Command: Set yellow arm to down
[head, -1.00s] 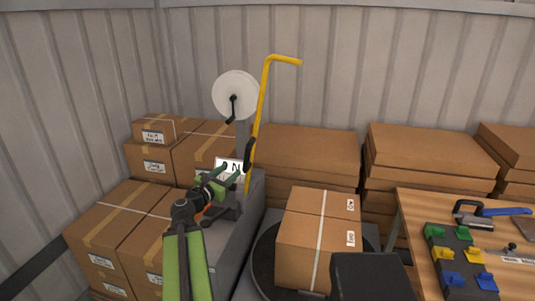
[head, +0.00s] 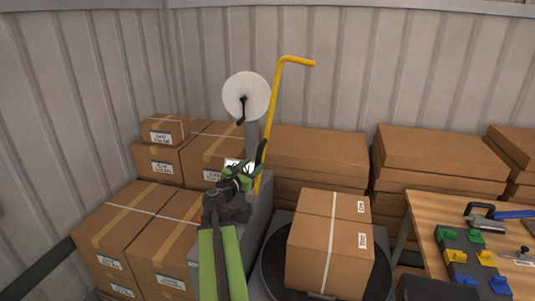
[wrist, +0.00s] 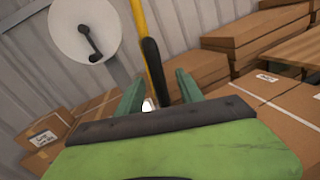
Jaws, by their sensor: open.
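The yellow arm (head: 273,112) stands nearly upright in the head view, with a bent handle at its top pointing right. It also shows in the wrist view (wrist: 143,22), with a black sleeve (wrist: 153,70) low on it. My gripper (head: 246,170) is at the foot of the yellow arm in the head view. In the wrist view my gripper (wrist: 160,90) is open, its two green fingers on either side of the black sleeve. I cannot tell whether they touch it.
A white film reel with a black crank (head: 246,97) is left of the yellow arm. A strapped box (head: 318,255) sits on a dark turntable (head: 272,262). Stacked boxes (head: 130,225) stand at left and behind. A workbench (head: 425,215) with tools is at right.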

